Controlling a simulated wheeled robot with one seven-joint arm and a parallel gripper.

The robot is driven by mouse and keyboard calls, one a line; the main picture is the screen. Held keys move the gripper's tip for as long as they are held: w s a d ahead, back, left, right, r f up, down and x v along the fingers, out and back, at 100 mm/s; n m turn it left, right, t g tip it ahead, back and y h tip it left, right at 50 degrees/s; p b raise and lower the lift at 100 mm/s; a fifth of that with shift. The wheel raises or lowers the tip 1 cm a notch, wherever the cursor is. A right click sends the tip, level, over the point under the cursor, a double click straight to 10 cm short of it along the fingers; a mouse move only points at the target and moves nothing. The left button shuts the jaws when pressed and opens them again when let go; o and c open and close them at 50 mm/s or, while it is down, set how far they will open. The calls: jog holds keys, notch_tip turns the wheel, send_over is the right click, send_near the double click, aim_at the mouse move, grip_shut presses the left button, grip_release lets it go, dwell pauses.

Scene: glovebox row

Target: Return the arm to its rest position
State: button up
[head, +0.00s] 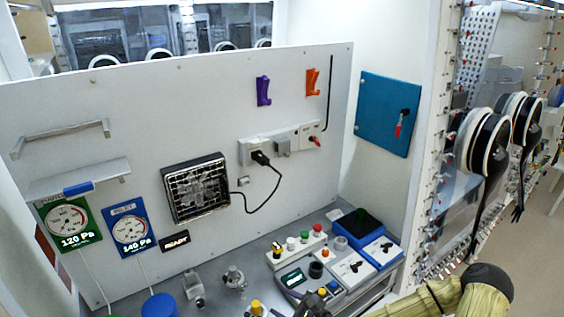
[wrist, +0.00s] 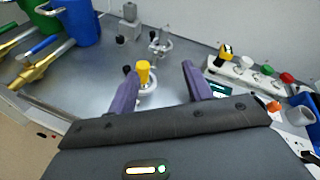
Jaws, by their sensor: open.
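My gripper (wrist: 160,80) shows in the wrist view with its two purple fingers spread apart and nothing held between them. A yellow-topped knob (wrist: 144,72) on a round metal base stands on the grey bench beyond and between the fingers; I cannot tell how close they are. In the head view my arm (head: 440,297), in an olive sleeve with a dark joint, reaches in low at the right over the bench's front edge. The gripper end is mostly cut off at the bottom of that view.
The bench (wrist: 95,95) carries metal valve fittings (head: 234,278), a blue cylinder (head: 160,306), a white button strip (head: 300,243) and blue-edged control boxes (head: 378,252). A white panel (head: 120,110) with gauges stands behind. Black glove ports (head: 490,145) are at right.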

jog(key=s+d+f+n+g+h+b, duration=0.4)
jog(key=s+d+f+n+g+h, duration=0.3)
jog(key=n, duration=0.6)
jog(key=s+d+r+n+h+b, duration=0.2)
jog(key=s+d+r+n, duration=0.1)
jog(key=r, duration=0.4)
jog(key=s+d+r+n+h+b, duration=0.2)
jog(key=s+d+r+n, duration=0.1)
jog(key=r, duration=0.5)
jog(key=d+n, duration=0.1)
jog(key=n, duration=0.1)
jog(key=shift+s+d+r+n, duration=0.25)
jog(key=shift+s+n, duration=0.05)
jog(key=shift+s, duration=0.05)
